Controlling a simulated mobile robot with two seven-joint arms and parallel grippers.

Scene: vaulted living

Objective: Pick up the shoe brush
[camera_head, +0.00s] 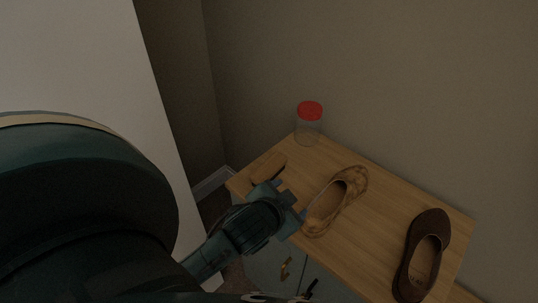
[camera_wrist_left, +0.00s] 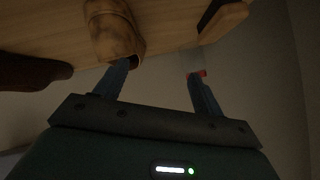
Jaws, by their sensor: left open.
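The shoe brush (camera_head: 268,166), a wooden block, lies at the left end of the wooden cabinet top, partly hidden by my left gripper (camera_head: 289,196). In the left wrist view the brush (camera_wrist_left: 230,18) is at the upper right, with a dark bristle side showing. My left gripper (camera_wrist_left: 158,73) is open with nothing between its fingers. It is over the near left edge of the top, beside the brush and close to the tan shoe. The brush is outside the finger gap in the wrist view. My right gripper is not in view.
A tan patterned shoe (camera_head: 336,201) lies right of the gripper; its end shows near one finger in the wrist view (camera_wrist_left: 112,30). A clear jar with a red lid (camera_head: 309,112) stands at the back corner. A dark brown shoe (camera_head: 425,255) lies at right. Walls stand behind.

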